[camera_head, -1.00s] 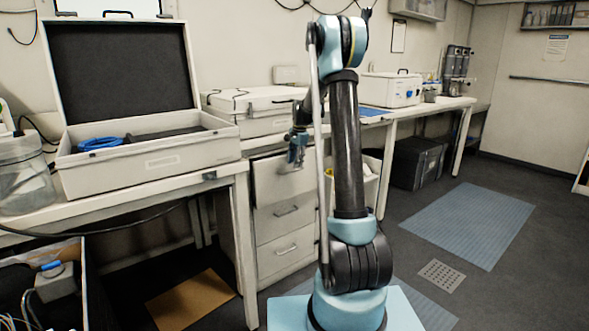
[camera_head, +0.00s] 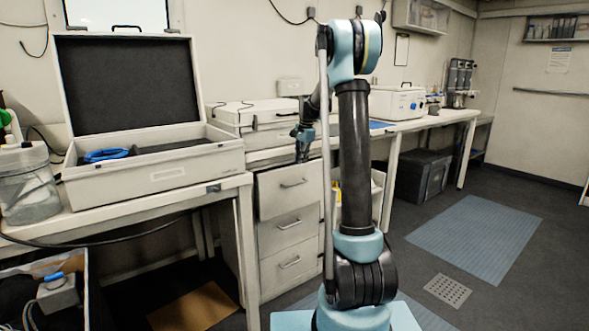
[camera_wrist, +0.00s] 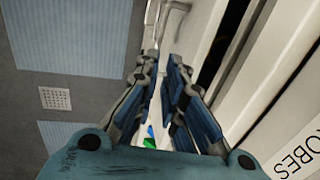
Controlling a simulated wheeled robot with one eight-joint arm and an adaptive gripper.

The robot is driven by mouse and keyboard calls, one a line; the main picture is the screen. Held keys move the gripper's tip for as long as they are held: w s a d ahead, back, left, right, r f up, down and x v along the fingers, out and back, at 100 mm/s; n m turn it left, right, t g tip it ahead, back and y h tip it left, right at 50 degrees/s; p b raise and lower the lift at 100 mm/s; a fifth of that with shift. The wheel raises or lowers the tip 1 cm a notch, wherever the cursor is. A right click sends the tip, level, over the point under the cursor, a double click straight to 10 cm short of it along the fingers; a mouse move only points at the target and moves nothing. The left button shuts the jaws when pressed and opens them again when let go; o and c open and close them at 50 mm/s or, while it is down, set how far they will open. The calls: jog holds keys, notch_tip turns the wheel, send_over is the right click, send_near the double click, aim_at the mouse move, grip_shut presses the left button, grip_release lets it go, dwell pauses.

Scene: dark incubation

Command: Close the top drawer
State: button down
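The top drawer (camera_head: 275,200) is the upper white front of the drawer unit under the bench. In the head view its front stands forward of the lower drawers, so it looks pulled partly out.
Two lower drawers (camera_head: 287,240) look shut. An open case (camera_head: 155,178) stands on the left bench, and a closed white case (camera_head: 262,112) sits above the drawers. A black box (camera_head: 422,175) stands under the right bench.

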aim_at(268, 187)
jog(key=s+a+f+t+y, duration=0.2)
jog(key=s+a+f+t, duration=0.15)
jog(key=s, duration=0.35)
jog(key=s+a+f+t+y, duration=0.2)
jog(key=s+a+f+t, duration=0.1)
jog(key=s+a+f, duration=0.3)
jog(key=x, duration=1)
jog(key=shift+w+d+r, duration=0.15)
jog(key=shift+w+r, duration=0.2)
jog(key=shift+w+a, duration=0.4)
jog(key=shift+w, duration=0.25)
jog(key=w+a, duration=0.1)
jog(key=w, duration=0.1)
jog(key=w+a, duration=0.1)
jog(key=w, duration=0.1)
jog(key=shift+w+a, duration=0.1)
jog(key=shift+a, duration=0.15)
jog(key=shift+r, duration=0.1)
